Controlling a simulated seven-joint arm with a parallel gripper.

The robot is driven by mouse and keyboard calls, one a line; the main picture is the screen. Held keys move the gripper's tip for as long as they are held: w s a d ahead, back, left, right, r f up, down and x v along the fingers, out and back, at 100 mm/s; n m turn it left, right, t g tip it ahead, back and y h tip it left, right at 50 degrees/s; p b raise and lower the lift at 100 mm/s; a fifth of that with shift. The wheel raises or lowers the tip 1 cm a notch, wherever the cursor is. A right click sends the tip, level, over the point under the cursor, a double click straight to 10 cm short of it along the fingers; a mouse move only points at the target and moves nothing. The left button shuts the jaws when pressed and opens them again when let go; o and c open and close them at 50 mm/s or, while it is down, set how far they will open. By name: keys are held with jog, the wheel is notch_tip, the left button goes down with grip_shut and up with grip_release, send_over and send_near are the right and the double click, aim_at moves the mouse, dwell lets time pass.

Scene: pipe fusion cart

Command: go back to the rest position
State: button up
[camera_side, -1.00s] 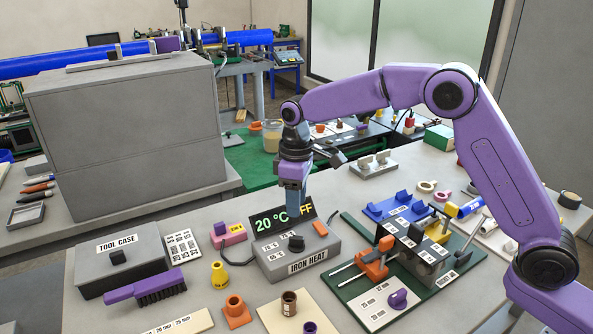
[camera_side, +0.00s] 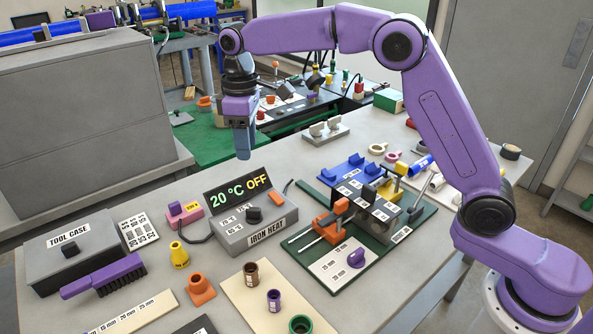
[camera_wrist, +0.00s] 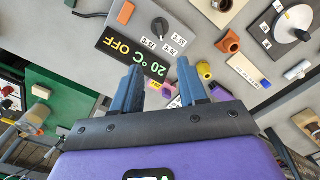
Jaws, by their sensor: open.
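My gripper (camera_side: 243,157) hangs in the air in the side view, above and behind the iron heat box (camera_side: 256,226). Its blue fingers point down. In the wrist view my gripper (camera_wrist: 158,88) shows two blue fingers spread apart with nothing between them. The display on the heat box (camera_side: 238,190) reads 20 °C OFF, and it also shows upside down in the wrist view (camera_wrist: 135,55). The gripper is clear of the box and the table.
A tool case (camera_side: 70,252) and a purple brush (camera_side: 103,277) lie at the left. A green board with an orange clamp (camera_side: 331,222) stands right of the heat box. A large grey cabinet (camera_side: 80,110) rises at the left back. Open table lies behind the heat box.

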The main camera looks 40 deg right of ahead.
jog(key=s+d+n, duration=0.1)
jog(key=s+d, duration=0.1)
jog(key=s, duration=0.7)
jog(key=s+d+n, duration=0.1)
jog(key=s+d, duration=0.1)
jog(key=s, duration=0.7)
jog(key=s+d+f, duration=0.2)
jog(key=s+d, duration=0.4)
jog(key=s, duration=0.4)
jog(key=s+d+f+n, duration=0.1)
jog(key=s+d+f, duration=0.2)
jog(key=s+d, duration=0.3)
jog(key=s, duration=0.3)
jog(key=shift+s+f+n, duration=0.3)
jog(key=shift+s, duration=0.05)
